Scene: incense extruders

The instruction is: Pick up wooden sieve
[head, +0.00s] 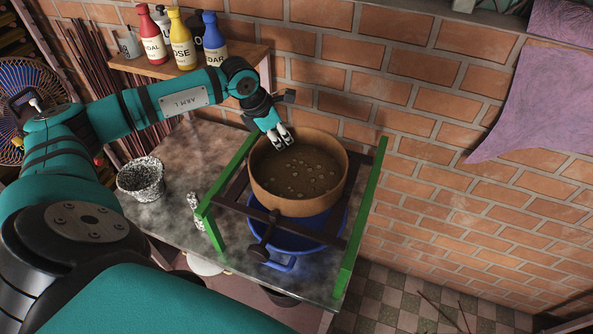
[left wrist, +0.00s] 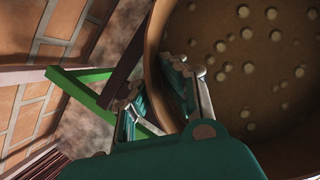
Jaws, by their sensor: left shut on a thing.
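The wooden sieve (head: 298,205) is a round, tan-rimmed pan with a brown inside dotted with pale spots. It rests on a dark frame with green rails (head: 361,225), above a blue basin (head: 318,222). My left gripper (head: 280,142) is at the sieve's far left rim in the head view. In the left wrist view its fingers (left wrist: 160,95) straddle the sieve's rim (left wrist: 153,50), one inside and one outside, and are shut on it. The sieve looks level. My right gripper is not in view.
A speckled grey pot (head: 141,180) and a small speckled item (head: 196,208) stand on the stone table (head: 188,150). Red, yellow and blue bottles (head: 181,42) stand on a wooden shelf (head: 240,60). A brick wall (head: 420,90) rises close behind. Checkered floor (head: 400,300) lies at the lower right.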

